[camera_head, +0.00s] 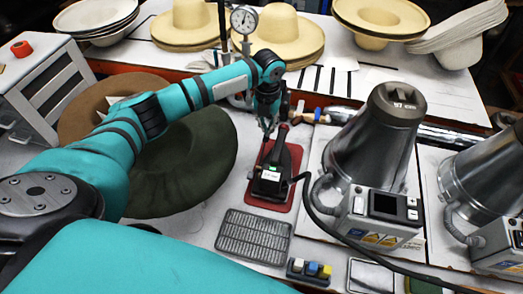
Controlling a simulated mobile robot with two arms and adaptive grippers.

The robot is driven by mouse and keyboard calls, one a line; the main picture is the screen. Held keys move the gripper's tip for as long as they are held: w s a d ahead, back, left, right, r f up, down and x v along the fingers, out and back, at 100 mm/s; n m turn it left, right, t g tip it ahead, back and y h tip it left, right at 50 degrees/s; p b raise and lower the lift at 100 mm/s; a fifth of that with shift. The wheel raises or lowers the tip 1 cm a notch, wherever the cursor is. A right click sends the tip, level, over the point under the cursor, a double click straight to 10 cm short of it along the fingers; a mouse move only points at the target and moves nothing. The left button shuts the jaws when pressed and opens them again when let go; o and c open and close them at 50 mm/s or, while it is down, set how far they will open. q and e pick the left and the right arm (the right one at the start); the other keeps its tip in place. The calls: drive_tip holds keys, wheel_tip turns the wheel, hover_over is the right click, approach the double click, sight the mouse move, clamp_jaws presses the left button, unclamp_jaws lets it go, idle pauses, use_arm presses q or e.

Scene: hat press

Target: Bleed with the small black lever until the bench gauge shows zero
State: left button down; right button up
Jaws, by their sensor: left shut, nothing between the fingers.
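A round white dial gauge (243,20) stands upright on a dark post at the back of the bench. Its needle is too small to read. I cannot make out the small black lever; my teal left arm crosses in front of the area below the gauge. My left gripper (267,133) points down, shut and empty, just above the far end of a black iron (268,182). I cannot tell whether its tips touch anything. My right gripper is not in view.
The iron rests on a red pad (282,200). A dark green felt hat (190,170) lies left of it, a metal grate (252,236) in front. Two metal cone-shaped machines (368,150) stand at right, with a black cable. Straw hats (285,38) line the back.

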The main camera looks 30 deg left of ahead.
use_arm(q)
drive_tip(key=shift+f, duration=0.6)
idle(0.3)
drive_tip(key=shift+f+b, duration=0.5)
drive_tip(key=shift+f+b, duration=0.35)
drive_tip(key=shift+f, duration=0.4)
drive_tip(key=shift+r, duration=0.1)
wheel_tip(320, 180, up, 7)
drive_tip(key=p, duration=0.7)
idle(0.4)
drive_tip(key=shift+s, duration=0.1)
